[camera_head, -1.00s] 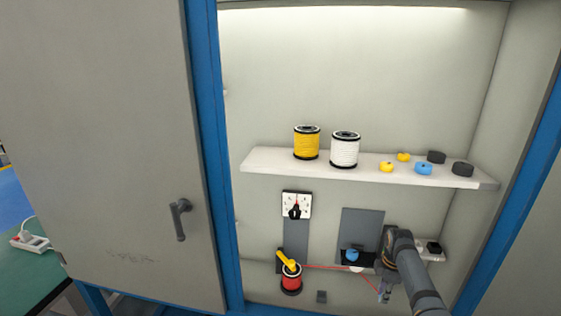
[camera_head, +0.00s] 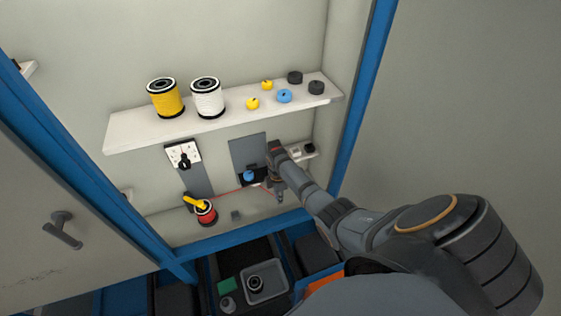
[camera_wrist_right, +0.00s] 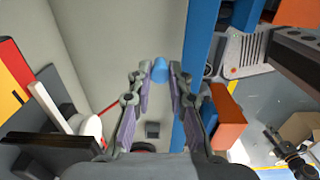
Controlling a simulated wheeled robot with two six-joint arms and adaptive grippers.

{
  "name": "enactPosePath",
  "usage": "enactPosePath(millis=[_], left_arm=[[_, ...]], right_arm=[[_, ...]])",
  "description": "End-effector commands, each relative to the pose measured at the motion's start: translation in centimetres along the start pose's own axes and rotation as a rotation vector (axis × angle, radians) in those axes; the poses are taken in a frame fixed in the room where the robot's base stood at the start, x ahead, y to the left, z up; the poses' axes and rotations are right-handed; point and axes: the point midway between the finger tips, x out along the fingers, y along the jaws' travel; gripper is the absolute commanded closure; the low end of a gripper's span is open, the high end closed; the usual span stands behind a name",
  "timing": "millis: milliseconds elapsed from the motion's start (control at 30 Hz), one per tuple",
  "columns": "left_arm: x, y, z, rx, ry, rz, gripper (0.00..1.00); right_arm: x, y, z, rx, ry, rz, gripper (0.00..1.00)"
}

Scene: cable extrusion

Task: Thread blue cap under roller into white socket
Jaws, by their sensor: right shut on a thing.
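My right gripper (camera_head: 280,198) points down in front of the cabinet's lower right part. In the right wrist view its fingers (camera_wrist_right: 160,75) are closed on a small blue cap (camera_wrist_right: 160,70). The cap cannot be made out in the head view. A thin red cable (camera_head: 232,191) runs from the red spool (camera_head: 206,213) toward the gripper. A blue knob-like part (camera_head: 249,176) sits in front of the grey plate (camera_head: 245,152); I cannot tell whether it is the roller. A white block (camera_head: 301,152), possibly the socket, is partly hidden behind my right arm. My left gripper is out of view.
A white shelf (camera_head: 130,130) above holds a yellow spool (camera_head: 165,98), a white spool (camera_head: 207,97) and several small caps. A white dial panel (camera_head: 184,154) is left of the grey plate. A grey tray (camera_head: 276,290) lies below. The cabinet door (camera_head: 60,265) stands at left.

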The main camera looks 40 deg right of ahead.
Motion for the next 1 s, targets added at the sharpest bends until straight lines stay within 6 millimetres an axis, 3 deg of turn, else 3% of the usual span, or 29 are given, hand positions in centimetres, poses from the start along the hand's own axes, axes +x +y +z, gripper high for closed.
enactPosePath(millis=[500,1000], left_arm=[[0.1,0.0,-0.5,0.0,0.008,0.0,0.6],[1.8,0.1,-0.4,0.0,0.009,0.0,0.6]], right_arm=[[-1.6,0.0,-7.3,-0.002,0.003,0.001,0.98],[-3.0,0.0,-14.1,-0.002,0.004,0.0,0.98]])
